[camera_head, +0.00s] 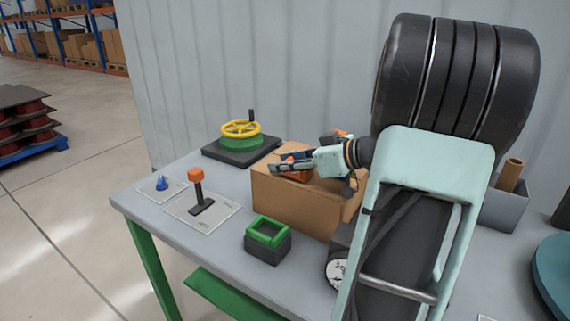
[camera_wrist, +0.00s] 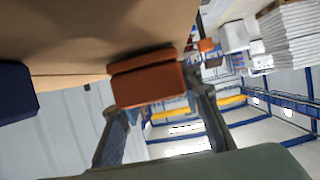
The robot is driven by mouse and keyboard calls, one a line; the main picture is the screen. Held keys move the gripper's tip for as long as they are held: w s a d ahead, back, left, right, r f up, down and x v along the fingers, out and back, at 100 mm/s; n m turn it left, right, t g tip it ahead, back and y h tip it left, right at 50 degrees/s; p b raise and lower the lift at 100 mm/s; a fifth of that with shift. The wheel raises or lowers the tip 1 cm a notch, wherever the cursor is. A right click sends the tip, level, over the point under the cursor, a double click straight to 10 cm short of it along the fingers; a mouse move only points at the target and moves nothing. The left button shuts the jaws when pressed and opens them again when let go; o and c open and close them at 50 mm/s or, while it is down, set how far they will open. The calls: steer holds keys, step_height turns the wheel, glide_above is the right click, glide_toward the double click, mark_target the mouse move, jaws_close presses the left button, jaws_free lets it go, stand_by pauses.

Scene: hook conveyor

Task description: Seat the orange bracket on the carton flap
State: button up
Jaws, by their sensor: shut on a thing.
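The brown carton (camera_head: 292,207) stands on the grey workbench, with my gripper (camera_head: 283,168) over its top. In the wrist view the bracket (camera_wrist: 150,88) lies between my two fingers, against or very close to the carton's brown surface (camera_wrist: 70,35). The fingers and wrist hide part of the bracket and the carton top in the head view. I cannot tell whether the bracket is around the flap or only beside it.
A green-topped dark box (camera_head: 268,248) stands in front of the carton. A yellow handwheel (camera_head: 240,129) is behind it. An orange-knobbed lever (camera_head: 196,180) and a small blue part (camera_head: 161,183) are on the left. A grey bin (camera_head: 503,210) stands right. The bench's front left is clear.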

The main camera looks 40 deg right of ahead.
steer(key=shift+f+b, duration=0.15)
steer(key=shift+b, duration=0.15)
stand_by(0.4)
steer(key=o, duration=1.2)
steer(key=v, duration=1.2)
